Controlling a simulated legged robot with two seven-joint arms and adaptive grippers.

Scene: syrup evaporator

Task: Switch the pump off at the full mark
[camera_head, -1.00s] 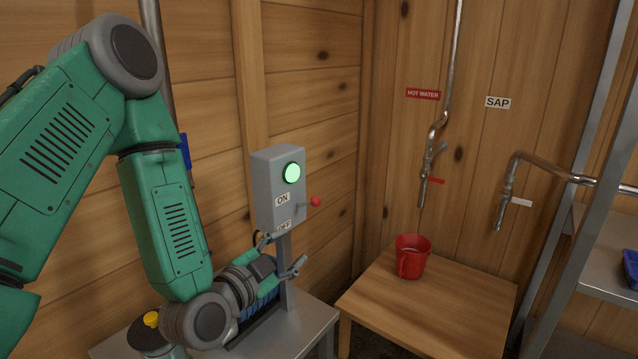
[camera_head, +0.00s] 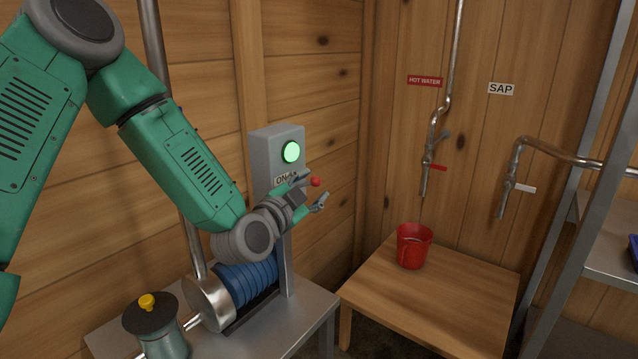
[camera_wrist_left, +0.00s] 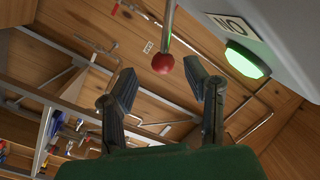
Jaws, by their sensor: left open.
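The grey switch box (camera_head: 262,150) stands on a post with a lit green lamp (camera_head: 291,152) and an ON label (camera_head: 284,180). Its lever ends in a red knob (camera_head: 315,182). My left gripper (camera_head: 312,191) is open at the box's front, its fingers around or just beside the knob. In the left wrist view the red knob (camera_wrist_left: 163,63) shows between and beyond the open fingertips (camera_wrist_left: 167,84), with no clear contact. The blue ribbed pump part (camera_head: 250,282) lies below the arm. The OFF label is hidden behind my gripper. No full mark is visible. My right gripper is out of view.
Hot water (camera_head: 427,165) and sap (camera_head: 508,185) taps hang on the back wall. A metal shelf frame (camera_head: 575,215) stands far right.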

